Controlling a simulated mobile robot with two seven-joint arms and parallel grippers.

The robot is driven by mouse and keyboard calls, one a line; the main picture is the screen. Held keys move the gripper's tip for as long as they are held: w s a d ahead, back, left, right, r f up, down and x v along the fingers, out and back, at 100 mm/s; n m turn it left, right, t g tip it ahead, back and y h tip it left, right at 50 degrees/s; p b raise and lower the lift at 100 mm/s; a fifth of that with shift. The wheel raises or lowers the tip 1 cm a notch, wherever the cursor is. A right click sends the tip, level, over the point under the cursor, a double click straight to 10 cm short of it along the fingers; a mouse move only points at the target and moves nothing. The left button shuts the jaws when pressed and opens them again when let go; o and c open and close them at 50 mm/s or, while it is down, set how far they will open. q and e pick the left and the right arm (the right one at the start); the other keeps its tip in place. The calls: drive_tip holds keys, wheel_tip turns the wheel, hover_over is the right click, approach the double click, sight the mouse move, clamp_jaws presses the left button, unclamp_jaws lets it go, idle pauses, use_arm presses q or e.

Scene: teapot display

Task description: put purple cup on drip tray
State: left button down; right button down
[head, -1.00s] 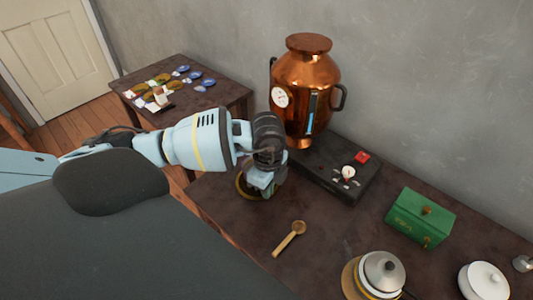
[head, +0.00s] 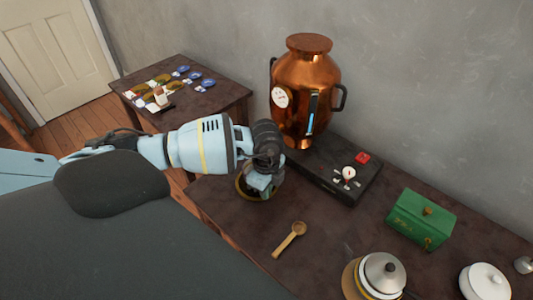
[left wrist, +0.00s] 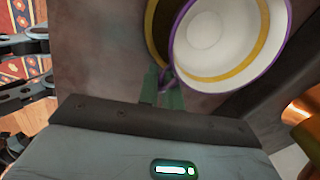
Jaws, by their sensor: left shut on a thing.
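The purple cup (left wrist: 222,38) shows large in the left wrist view, with a white inside, purple rim and yellow band. My left gripper (left wrist: 163,86) is shut on its purple handle. In the head view my left gripper (head: 263,181) is over the near left corner of the table and mostly hides the cup. A round gold-rimmed dish (head: 239,187) lies beneath it and also shows behind the cup in the left wrist view (left wrist: 153,28). I cannot tell if it is the drip tray, or if the cup touches it. My right gripper is not in view.
A copper urn (head: 303,88) and a dark panel (head: 325,184) with a red button stand behind the gripper. A wooden spoon (head: 289,240), green box (head: 420,218), grey-lidded pot (head: 384,271) and white pot (head: 484,281) are to the right.

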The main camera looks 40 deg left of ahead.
use_arm(q)
drive_tip(key=shift+f, duration=0.15)
drive_tip(key=c, duration=1.6)
unclamp_jaws()
wheel_tip(320, 180, up, 12)
drive_tip(key=shift+r+p, duration=0.15)
drive_tip(key=shift+p, duration=0.4)
